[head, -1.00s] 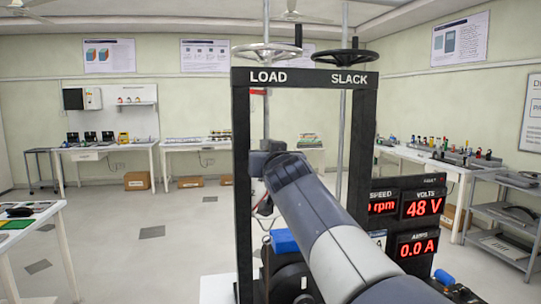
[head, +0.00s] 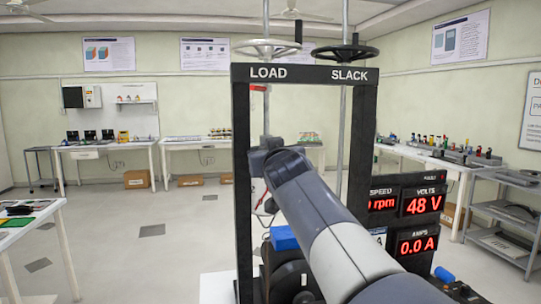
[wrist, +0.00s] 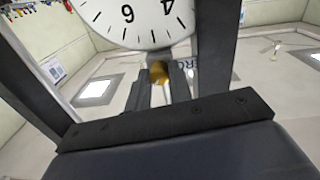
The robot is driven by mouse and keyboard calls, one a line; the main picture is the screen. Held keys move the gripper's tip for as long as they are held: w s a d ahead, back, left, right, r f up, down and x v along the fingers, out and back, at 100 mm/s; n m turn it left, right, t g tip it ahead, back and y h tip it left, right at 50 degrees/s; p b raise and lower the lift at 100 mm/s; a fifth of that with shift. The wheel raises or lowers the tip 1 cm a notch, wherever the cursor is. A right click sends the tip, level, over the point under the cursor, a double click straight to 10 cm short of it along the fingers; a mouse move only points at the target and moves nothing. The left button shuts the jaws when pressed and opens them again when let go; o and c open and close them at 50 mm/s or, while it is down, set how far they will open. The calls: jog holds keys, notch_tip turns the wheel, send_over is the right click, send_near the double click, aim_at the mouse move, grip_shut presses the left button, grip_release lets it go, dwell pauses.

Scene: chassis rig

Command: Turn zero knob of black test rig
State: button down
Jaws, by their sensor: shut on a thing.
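The black test rig (head: 241,170) stands in front of me in the head view, an upright frame marked LOAD and SLACK. In the wrist view a small brass zero knob (wrist: 159,71) sits just below a white round dial (wrist: 133,18) with black numerals. My gripper (wrist: 161,80) is shut on the brass knob, its two fingers on either side of it. Part of a label with the letters ERO shows right of the knob. In the head view my arm crosses the rig, and the knob, dial and fingers cannot be made out.
Two handwheels, one light (head: 266,49) and one black (head: 344,53), top the rig. A display panel (head: 408,220) at its right reads 48 V and 0.0 A. A blue block (head: 284,238) sits low inside the frame. Open floor lies to the left; benches line the walls.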

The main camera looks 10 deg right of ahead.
jog(key=shift+n, duration=0.9)
jog(key=c, duration=1.3)
grip_release()
jog(key=s+b, duration=0.1)
jog(key=s, duration=0.2)
jog(key=s+b, duration=0.1)
jog(key=s, duration=0.3)
jog(key=s+b, duration=0.1)
jog(key=s, duration=0.2)
jog(key=shift+s+a+f, duration=0.15)
jog(key=shift+s+a, duration=0.15)
jog(key=shift+s, duration=0.1)
